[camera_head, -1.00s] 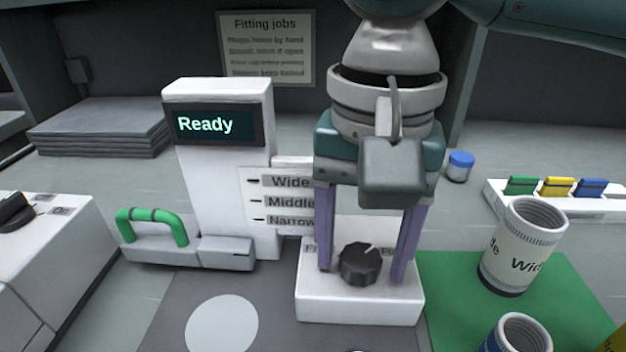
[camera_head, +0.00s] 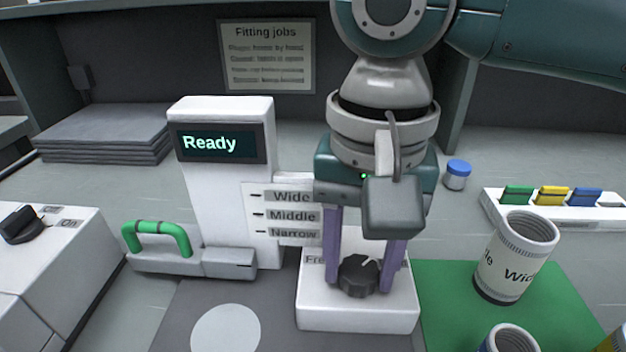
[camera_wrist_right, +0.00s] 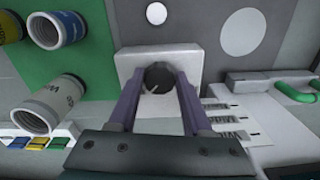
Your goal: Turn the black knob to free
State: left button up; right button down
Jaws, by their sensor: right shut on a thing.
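The black knob (camera_head: 359,276) sits on a white base block (camera_head: 358,317) at the foot of the white machine. A light pointer line on its top points up and to the right. A label starting "Fre" shows behind it on the left; a label on the right is hidden by a finger. My right gripper (camera_head: 359,279) comes down from above, its purple fingers shut on the knob from both sides. The right wrist view also shows the knob (camera_wrist_right: 159,77) between the fingers (camera_wrist_right: 158,88). My left gripper is in neither view.
The machine's screen (camera_head: 209,143) reads "Ready". A green handle (camera_head: 157,236) stands to its left. A cup marked "Wide" (camera_head: 503,270) stands on a green mat (camera_head: 450,290) at the right. A blue-capped jar (camera_head: 457,175) stands behind. A grey mat (camera_head: 280,335) lies in front.

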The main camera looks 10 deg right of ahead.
jog(key=n+p, duration=0.1)
jog(key=p, duration=0.3)
jog(key=r+n+p, duration=0.1)
jog(key=n+p, duration=0.1)
jog(key=p, duration=0.2)
jog(key=shift+s, duration=0.15)
jog(key=shift+f+n+p, duration=0.2)
jog(key=shift+n+p, duration=0.3)
jog(key=shift+p, duration=0.15)
jog(key=n+p, duration=0.1)
jog(key=n, duration=0.1)
jog(key=shift+d+f+n, duration=0.1)
jog(key=shift+f+n, duration=0.05)
jog(key=shift+n, duration=0.25)
jog(key=n+p, duration=0.1)
jog(key=n, duration=0.2)
jog(key=shift+n, duration=0.3)
jog(key=n, duration=0.3)
jog(key=shift+d+f, duration=0.1)
jog(key=shift+w+n+p, duration=0.2)
jog(key=shift+n+p, duration=0.1)
jog(key=shift+n, duration=1.9)
